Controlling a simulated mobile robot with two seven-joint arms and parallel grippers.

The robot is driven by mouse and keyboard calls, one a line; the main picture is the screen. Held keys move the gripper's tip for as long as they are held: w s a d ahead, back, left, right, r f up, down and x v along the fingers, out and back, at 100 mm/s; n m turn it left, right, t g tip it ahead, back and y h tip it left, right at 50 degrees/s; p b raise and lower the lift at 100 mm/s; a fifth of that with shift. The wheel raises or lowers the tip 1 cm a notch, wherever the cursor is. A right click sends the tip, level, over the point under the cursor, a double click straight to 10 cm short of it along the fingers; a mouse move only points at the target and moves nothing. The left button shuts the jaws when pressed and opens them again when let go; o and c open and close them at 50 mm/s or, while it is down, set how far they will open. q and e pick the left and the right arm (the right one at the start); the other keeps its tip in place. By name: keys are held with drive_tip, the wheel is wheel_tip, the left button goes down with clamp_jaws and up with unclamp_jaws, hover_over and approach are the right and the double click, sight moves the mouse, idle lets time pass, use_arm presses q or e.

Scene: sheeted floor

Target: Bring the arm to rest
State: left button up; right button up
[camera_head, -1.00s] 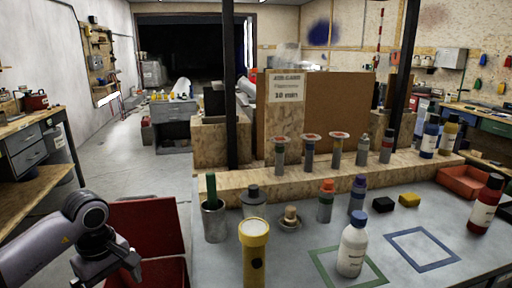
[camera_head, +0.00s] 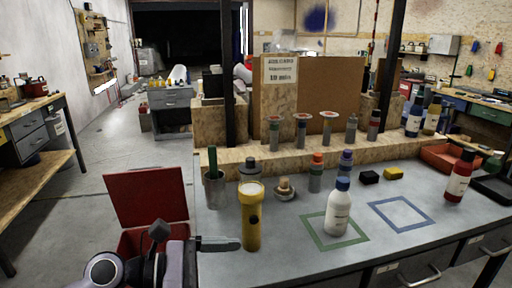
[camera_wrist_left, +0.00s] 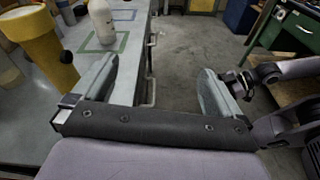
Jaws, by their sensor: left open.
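My left arm comes in at the bottom left of the head view, low in front of the open red box and by the bench's left edge. In the left wrist view my left gripper (camera_wrist_left: 155,88) is open, its two fingers apart with nothing between them. One finger is close to the bench edge, near the yellow flashlight (camera_wrist_left: 40,45); the other is over the floor side. In the head view one dark finger shows left of the flashlight (camera_head: 251,218). Grey arm links show at the right of the wrist view; no right gripper can be made out.
The grey bench (camera_head: 290,262) holds a white bottle (camera_head: 338,210) in a green square, an empty blue square (camera_head: 402,214), a metal cup (camera_head: 214,190) and a red bottle (camera_head: 459,178). The red box (camera_head: 146,196) stands left of the bench. Floor further left is clear.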

use_arm(q)
wheel_tip(320, 180, up, 5)
drive_tip(key=n+t+h, duration=0.3)
drive_tip(key=n+t, duration=0.2)
drive_tip(key=n, duration=0.2)
drive_tip(key=w+a+r+n+t+y, duration=0.1)
drive_tip(key=a+n+t+y, duration=0.4)
drive_tip(key=n, duration=0.5)
drive_tip(key=w+a+n+t+y, duration=0.2)
drive_tip(key=a+n+t+y, duration=0.3)
drive_tip(key=n, duration=0.5)
drive_tip(key=s+a+f+n+g+y, duration=0.35)
drive_tip(key=a+f+n+y, duration=0.65)
drive_tip(key=n, duration=0.5)
drive_tip(key=s+d+f+n+g+h, duration=0.1)
drive_tip(key=s+f+n+g, duration=0.5)
drive_tip(key=s, duration=0.4)
drive_tip(key=s+d+f+n+g+h, duration=0.1)
drive_tip(key=s+f+n+g, duration=0.2)
drive_tip(key=s+f+g, duration=0.6)
drive_tip(key=w+d+f+t+h, duration=0.1)
drive_tip(key=w+d+f+t, duration=0.1)
drive_tip(key=w+f+t, duration=0.3)
drive_tip(key=shift+d+f+t+h, duration=0.25)
drive_tip(key=shift+f+t, duration=1.4)
drive_tip(key=shift+t, duration=1.1)
